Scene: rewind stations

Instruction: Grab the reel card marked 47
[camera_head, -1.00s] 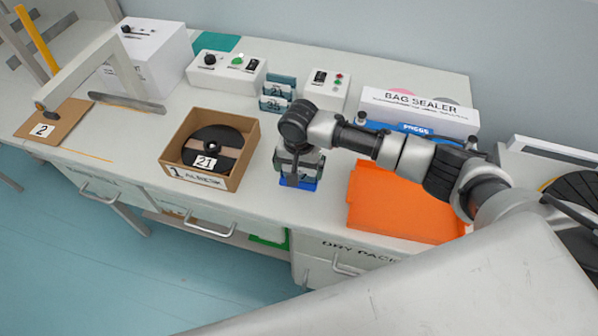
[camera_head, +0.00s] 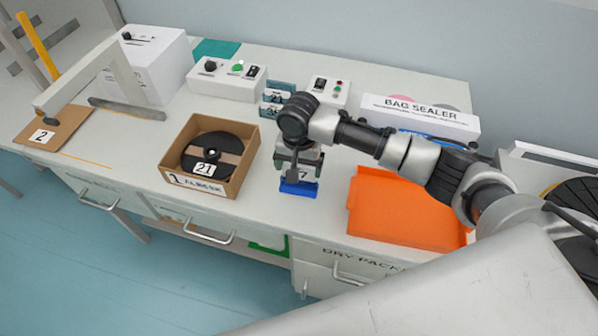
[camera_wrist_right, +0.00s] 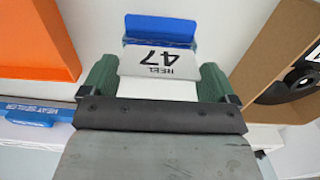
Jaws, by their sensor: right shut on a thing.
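The reel card marked 47 (camera_wrist_right: 160,65) is white with dark print and appears upside down in the right wrist view. My right gripper (camera_head: 300,158) is shut on it, with a green finger at each side. In the head view, part of the card (camera_head: 304,174) shows below the gripper, with only the 7 readable. A blue holder (camera_head: 298,188) shows just below the card; it also shows beyond the card in the wrist view (camera_wrist_right: 160,28). I cannot tell whether the card is clear of the holder. My left gripper is not in view.
A cardboard box (camera_head: 243,168) with a black reel marked 21 stands left of the gripper. An orange tray (camera_head: 400,208) lies to the right. Card holders (camera_head: 277,98) and control boxes (camera_head: 226,80) stand behind. The bench's front edge is close.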

